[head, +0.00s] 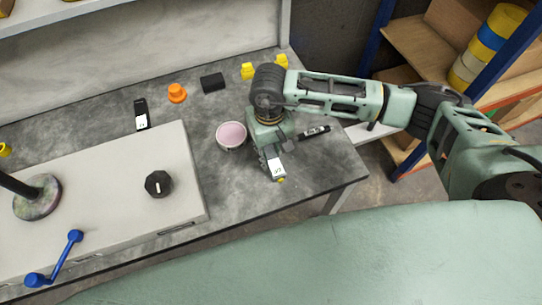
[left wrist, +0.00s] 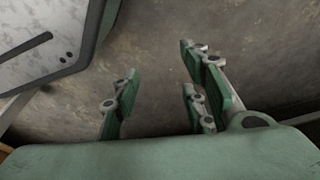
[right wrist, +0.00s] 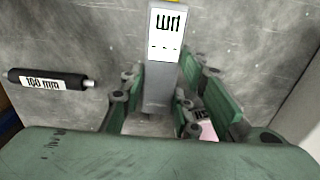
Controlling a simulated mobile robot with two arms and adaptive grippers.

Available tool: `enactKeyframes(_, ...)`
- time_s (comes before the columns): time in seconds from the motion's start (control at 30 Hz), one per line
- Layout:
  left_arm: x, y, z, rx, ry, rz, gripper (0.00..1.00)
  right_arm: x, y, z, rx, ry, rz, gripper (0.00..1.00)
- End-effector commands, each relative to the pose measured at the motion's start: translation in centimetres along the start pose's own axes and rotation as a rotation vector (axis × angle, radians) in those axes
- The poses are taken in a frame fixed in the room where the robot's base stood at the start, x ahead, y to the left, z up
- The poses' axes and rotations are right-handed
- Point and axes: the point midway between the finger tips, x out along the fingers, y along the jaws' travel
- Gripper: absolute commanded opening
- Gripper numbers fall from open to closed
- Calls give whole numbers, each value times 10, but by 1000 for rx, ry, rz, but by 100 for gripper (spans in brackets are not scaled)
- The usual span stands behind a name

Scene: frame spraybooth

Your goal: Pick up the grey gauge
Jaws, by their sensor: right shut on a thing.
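The grey gauge (right wrist: 158,90) has a white label with dark lettering and stands out between the fingers in the right wrist view. My right gripper (right wrist: 160,75) is shut on it. In the head view the gauge's labelled end (head: 277,169) shows below the right gripper (head: 268,152), over the right part of the workbench; the rest is hidden by the gripper. I cannot tell whether the gauge touches the bench. My left gripper (left wrist: 158,80) is open and empty, with bare floor beyond its fingers. It is not in the head view.
A black 100 mm cylinder (head: 314,132) lies right of the gripper, and a pink-filled bowl (head: 231,135) stands left. A black labelled device (head: 141,114), orange part (head: 177,93) and black block (head: 212,82) sit farther left. A shelf rack (head: 470,75) stands at right.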

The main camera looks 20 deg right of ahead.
Motion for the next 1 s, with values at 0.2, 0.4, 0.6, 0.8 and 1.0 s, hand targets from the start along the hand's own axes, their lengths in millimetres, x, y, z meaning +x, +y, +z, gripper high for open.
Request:
enactKeyframes(0.2,0,0,0,0,-1,0,40,0,0,0,0,0,0,0)
enactKeyframes(0.4,0,0,1,0,-1,0,40,-1,0,0,0,1,0,0)
enactKeyframes(0.6,0,0,1,1,-1,0,40,-8,0,-1,0,1,-1,0)
enactKeyframes(0.8,3,0,7,1,-8,1,40,-41,0,-2,0,7,-1,0)
enactKeyframes(1.0,10,1,15,3,-15,1,40,-68,1,44,-4,1,-1,0)
